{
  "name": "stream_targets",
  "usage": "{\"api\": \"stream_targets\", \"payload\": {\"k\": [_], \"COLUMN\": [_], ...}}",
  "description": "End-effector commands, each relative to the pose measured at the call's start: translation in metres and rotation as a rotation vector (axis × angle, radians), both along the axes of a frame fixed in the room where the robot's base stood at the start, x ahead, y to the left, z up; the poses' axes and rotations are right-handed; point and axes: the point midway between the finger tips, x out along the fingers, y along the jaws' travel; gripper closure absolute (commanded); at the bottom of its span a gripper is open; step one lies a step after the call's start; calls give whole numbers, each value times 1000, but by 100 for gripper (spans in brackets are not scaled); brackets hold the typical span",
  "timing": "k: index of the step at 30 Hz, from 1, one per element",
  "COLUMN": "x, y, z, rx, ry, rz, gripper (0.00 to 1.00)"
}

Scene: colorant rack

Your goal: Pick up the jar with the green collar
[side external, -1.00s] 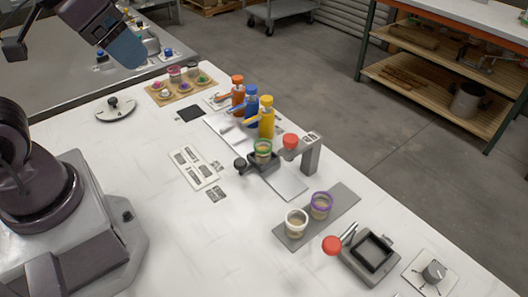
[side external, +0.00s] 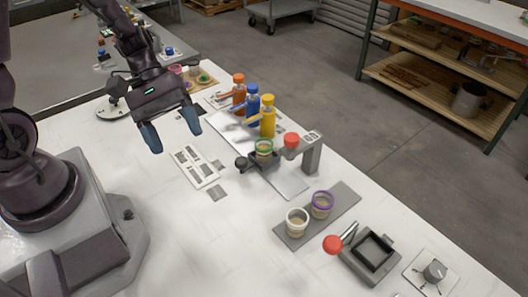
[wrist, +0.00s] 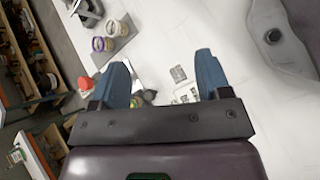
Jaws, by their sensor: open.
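The jar with the green collar (side external: 264,150) stands upright on a dark holder under the red-knobbed dispenser stand, near the middle of the table in the side external view. My gripper (side external: 173,140) is open and empty, with blue fingertips pointing down, above the table to the left of that jar and apart from it. In the wrist view the two blue fingers (wrist: 164,78) are spread with nothing between them.
A white-collared jar (side external: 296,223) and a purple-collared jar (side external: 321,205) stand on a grey mat (side external: 345,200). Orange, blue and yellow bottles (side external: 267,117) stand behind the green-collared jar. The grey stand (side external: 312,155) rises close to its right. The table's front middle is clear.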

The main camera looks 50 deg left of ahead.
Motion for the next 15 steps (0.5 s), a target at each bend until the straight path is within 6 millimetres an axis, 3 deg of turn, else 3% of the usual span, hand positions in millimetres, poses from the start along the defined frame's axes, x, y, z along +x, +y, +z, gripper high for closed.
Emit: {"api": "stream_targets", "payload": {"k": [7,12,15], "x": [44,74,88], "y": [1,26,41], "z": [-56,-93,-101], "rx": [-385,-527,-555], "ry": [239,297,271], "rz": [634,1053,1207], "gripper": [30,30,30]}}
